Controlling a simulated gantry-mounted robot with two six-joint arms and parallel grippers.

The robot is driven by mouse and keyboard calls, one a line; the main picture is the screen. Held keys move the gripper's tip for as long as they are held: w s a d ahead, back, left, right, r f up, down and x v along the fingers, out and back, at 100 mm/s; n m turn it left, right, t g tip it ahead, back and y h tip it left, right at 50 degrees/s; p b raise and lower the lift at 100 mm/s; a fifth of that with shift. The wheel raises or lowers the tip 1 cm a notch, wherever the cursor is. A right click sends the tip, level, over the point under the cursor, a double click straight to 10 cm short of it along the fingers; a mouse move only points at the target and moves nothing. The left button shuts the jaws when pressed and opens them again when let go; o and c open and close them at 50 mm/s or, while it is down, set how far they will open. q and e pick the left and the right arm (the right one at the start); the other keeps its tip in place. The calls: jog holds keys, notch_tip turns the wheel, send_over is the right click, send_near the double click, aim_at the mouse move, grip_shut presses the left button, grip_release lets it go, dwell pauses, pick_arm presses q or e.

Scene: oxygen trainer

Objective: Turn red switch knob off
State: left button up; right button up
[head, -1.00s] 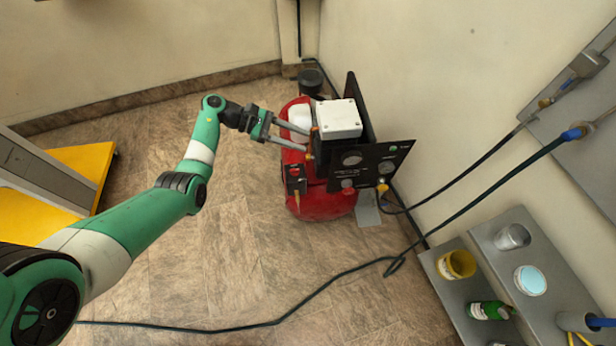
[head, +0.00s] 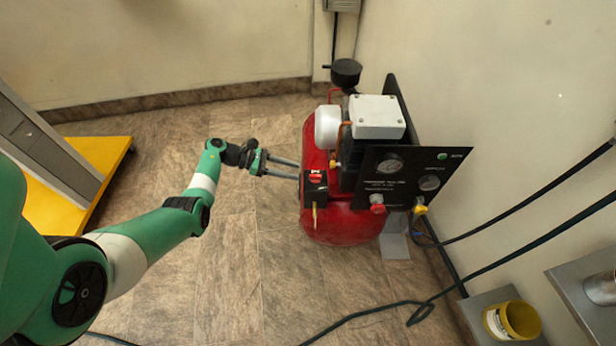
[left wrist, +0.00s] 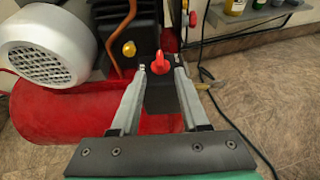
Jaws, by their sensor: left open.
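The red switch knob (head: 316,176) sits on top of a small black switch box (head: 314,190) on the near left side of the red compressor tank (head: 340,226). In the left wrist view, the red switch knob (left wrist: 160,63) stands up just beyond the fingertips, between their lines. My left gripper (head: 298,170) is open, with its two fingers reaching right toward the knob. In the left wrist view, my left gripper (left wrist: 163,72) has a finger on each side of the black box's image. I cannot tell whether the fingers touch it. My right gripper is not in view.
A white motor (head: 328,126) and white box (head: 377,117) sit behind. Dark hoses cross at right.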

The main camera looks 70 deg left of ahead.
aim_at(313, 176)
pick_arm(q)
jog(key=b+x, duration=0.1)
jog(key=x, duration=0.5)
jog(key=shift+f+b, duration=0.1)
jog(key=shift+b, duration=0.25)
grip_shut()
